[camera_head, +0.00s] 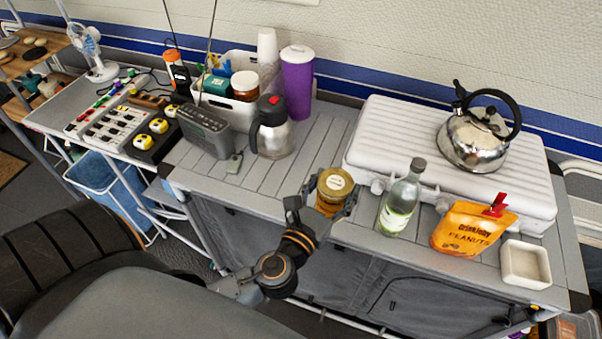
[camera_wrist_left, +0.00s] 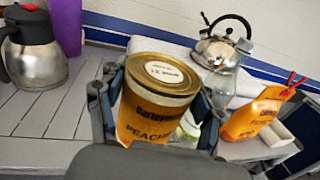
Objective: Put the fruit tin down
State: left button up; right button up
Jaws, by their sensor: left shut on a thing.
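The fruit tin (camera_head: 334,191) has a gold lid with a white label and an orange wrap. In the left wrist view the tin (camera_wrist_left: 147,110) reads "PEACHES" and looks upright, slightly tilted in the picture. My left gripper (camera_head: 327,201) is shut around the tin's sides at the front edge of the grey slatted table (camera_head: 317,138). I cannot tell whether the tin's base touches the table, as the gripper and arm hide it. My right gripper is in neither view.
A glass bottle (camera_head: 399,203) stands close right of the tin, then a peanuts bag (camera_head: 470,230) and a white square dish (camera_head: 525,264). A kettle (camera_head: 474,138) sits on the white stove case behind. A steel jug (camera_head: 273,133) stands left; slats between are clear.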

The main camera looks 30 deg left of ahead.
pick_arm(q)
jog(key=shift+w+d+r+p, duration=0.2)
jog(key=shift+w+r+p, duration=0.45)
jog(key=shift+r, duration=0.4)
jog(key=shift+w+a+f, duration=0.1)
jog(key=shift+w+a, duration=0.15)
jog(key=shift+w+a+f+b, duration=0.5)
jog(key=shift+w+a+f, duration=0.4)
jog(key=shift+a+f, duration=1.25)
jog(key=shift+w+a+f+b, duration=0.55)
jog(key=shift+w+a+f, duration=0.3)
jog(key=shift+a+f, duration=1.3)
jog(key=shift+w+a+f+b, duration=0.5)
jog(key=shift+w+a+f, duration=0.4)
jog(key=shift+a+f, duration=1.25)
jog(key=shift+d, duration=0.1)
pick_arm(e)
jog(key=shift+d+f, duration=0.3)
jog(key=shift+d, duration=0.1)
